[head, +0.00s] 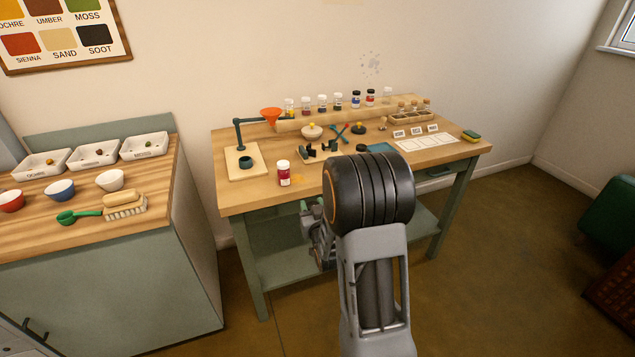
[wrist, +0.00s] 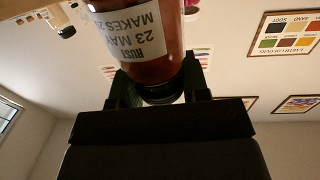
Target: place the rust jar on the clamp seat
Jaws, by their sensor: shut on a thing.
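The rust jar (wrist: 150,45) fills the top middle of the wrist view, dark red-brown with a white label that reads upside down there. My gripper (wrist: 156,82) is shut on it, with a black finger on each side near its dark lid end. In the head view part of my gripper (head: 320,238) shows in front of the table, and my arm covers the rest; I cannot make out the held jar there. A small black clamp (head: 311,157), which looks like the clamp seat, is on the table left of my arm, partly hidden by it.
A red jar with a pale lid (head: 283,174) stands near the front edge of the worktable (head: 240,199). A stand with an orange funnel (head: 272,114) is at the left. A rack (head: 340,115) with several jars runs along the back. A side counter (head: 160,180) holds trays and bowls.

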